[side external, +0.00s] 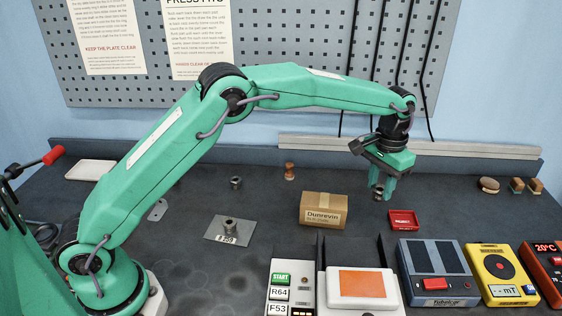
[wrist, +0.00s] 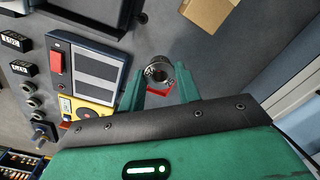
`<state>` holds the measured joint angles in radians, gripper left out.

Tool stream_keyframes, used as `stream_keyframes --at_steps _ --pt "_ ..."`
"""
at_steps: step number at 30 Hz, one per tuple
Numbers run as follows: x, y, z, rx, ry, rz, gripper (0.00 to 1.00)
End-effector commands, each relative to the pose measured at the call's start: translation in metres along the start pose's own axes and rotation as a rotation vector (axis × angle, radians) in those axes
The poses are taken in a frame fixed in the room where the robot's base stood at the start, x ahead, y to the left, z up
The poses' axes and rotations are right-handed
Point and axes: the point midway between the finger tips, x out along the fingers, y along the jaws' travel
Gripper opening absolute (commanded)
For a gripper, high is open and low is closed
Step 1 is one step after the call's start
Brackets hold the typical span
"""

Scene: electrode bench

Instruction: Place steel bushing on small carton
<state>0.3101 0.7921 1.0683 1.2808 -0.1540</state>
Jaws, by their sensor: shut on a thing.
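The small carton (side external: 323,211) is a closed brown box with a tape strip, standing on the dark bench; part of it shows at the top of the wrist view (wrist: 207,12). My gripper (side external: 379,190) is to the right of the carton in the side view, raised above the bench. Its green fingers are shut on a steel bushing (wrist: 157,70), a short grey metal ring; its lower end shows under the fingertips in the side view (side external: 378,197). The bushing is apart from the carton.
A red tray (side external: 404,220) lies right of the carton. A plate (side external: 215,236) with an upright metal post is at left; a small metal nut-like piece (side external: 236,182) is behind it. A wooden-topped piece (side external: 289,172) stands behind the carton. Instruments (side external: 433,270) line the front right.

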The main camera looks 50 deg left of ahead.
Motion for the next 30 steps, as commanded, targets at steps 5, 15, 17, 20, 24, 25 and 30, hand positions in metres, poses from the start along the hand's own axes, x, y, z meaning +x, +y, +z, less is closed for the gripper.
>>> stream_keyframes --at_steps 5,15,17,20,24,25,30 --pt "-0.018 0.001 0.022 -0.028 0.001 0.000 0.09" --pt "-0.046 -0.002 0.077 -0.098 0.002 0.001 0.09" --pt "-0.050 -0.002 0.087 -0.109 0.002 0.000 0.09" --pt "-0.054 -0.003 0.102 -0.126 0.001 0.000 0.09" --pt "-0.059 -0.004 0.118 -0.144 0.001 0.000 0.09" --pt "-0.059 -0.005 0.120 -0.147 0.001 0.000 0.09" --pt "-0.060 -0.005 0.128 -0.155 0.001 0.000 0.09"
